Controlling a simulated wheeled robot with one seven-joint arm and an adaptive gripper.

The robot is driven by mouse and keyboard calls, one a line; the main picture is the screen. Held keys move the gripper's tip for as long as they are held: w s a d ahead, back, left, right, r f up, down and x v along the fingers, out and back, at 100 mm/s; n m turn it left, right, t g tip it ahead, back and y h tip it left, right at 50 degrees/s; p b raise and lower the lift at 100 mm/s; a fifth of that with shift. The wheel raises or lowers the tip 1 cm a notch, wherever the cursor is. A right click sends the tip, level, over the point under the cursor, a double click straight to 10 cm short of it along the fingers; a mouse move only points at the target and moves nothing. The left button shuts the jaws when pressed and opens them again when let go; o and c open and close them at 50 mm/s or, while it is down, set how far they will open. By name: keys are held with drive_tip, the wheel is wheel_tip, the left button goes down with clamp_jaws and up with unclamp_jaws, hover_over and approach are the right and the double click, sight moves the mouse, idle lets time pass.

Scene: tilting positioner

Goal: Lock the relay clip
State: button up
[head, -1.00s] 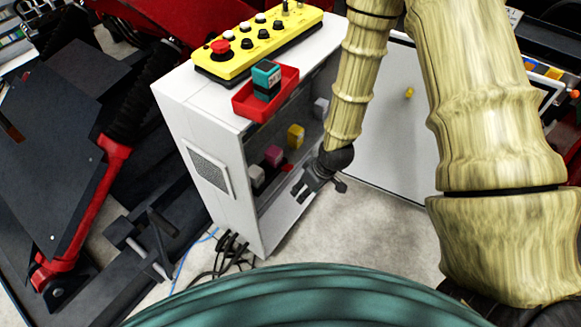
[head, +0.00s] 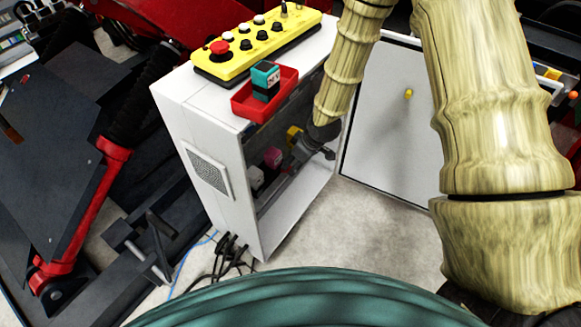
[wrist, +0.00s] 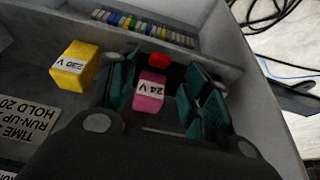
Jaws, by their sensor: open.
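In the wrist view a pink block marked 24 V (wrist: 150,92) sits in the cabinet, between my gripper's two fingers. A small red piece (wrist: 158,60), which looks like the relay clip, lies just beyond its far end; whether it is raised or flat I cannot tell. My gripper (wrist: 163,84) is open with its teal-padded fingers on either side of the pink block; contact cannot be made out. In the head view my gripper (head: 287,172) reaches into the open cabinet beside the pink block (head: 272,157). The red piece is hidden there.
On top are a red tray (head: 246,105) with a teal block (head: 265,80) and a yellow button box (head: 255,48).

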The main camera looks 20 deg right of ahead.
sight(290, 168)
drive_tip(key=shift+x, duration=2.6)
drive_tip(key=c, duration=1)
